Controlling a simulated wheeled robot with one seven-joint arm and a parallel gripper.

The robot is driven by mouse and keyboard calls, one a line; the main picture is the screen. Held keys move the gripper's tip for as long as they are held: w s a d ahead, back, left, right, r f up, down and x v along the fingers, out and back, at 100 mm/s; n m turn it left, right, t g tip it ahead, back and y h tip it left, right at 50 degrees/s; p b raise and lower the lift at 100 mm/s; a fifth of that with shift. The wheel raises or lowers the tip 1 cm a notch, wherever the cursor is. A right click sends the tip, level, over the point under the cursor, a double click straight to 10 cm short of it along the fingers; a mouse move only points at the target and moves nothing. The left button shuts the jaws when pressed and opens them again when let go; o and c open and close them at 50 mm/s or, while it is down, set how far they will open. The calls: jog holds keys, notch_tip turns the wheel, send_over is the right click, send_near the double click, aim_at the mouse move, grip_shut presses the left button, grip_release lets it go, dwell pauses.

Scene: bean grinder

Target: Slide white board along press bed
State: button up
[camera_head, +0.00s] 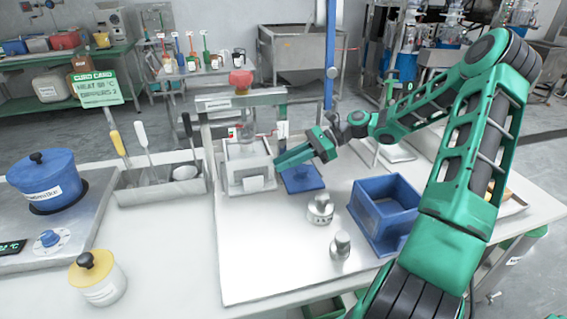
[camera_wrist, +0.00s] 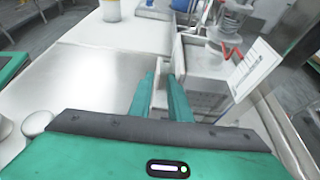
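The press (camera_head: 247,120) stands at the back of the metal tray, with a red knob on top and a white box-like bed (camera_head: 247,168) below. My gripper (camera_head: 279,162) is at the right front corner of this bed, its fingers pointing left. In the wrist view, the two green fingers (camera_wrist: 160,78) stand close together with a narrow gap. A thin upright white board (camera_wrist: 177,58) shows at the fingertips, along the near side of the press bed (camera_wrist: 205,62). Whether the fingers grip its edge or only flank it is unclear. The fingers partly hide the board's lower end.
A blue flat piece (camera_head: 302,178) lies below my gripper. Metal weights (camera_head: 320,209) and a blue open box (camera_head: 385,207) stand to the right. A utensil holder (camera_head: 160,186) stands left of the press. The tray's front left (camera_head: 255,250) is clear.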

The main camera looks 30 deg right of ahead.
aim_at(255, 177)
jog(key=shift+a, duration=0.1)
jog(key=x, duration=1)
jog(key=shift+w+a+f, duration=0.1)
jog(key=shift+a+f, duration=0.15)
jog(key=shift+a, duration=0.05)
jog(key=shift+c, duration=0.3)
grip_shut()
dwell(1.1)
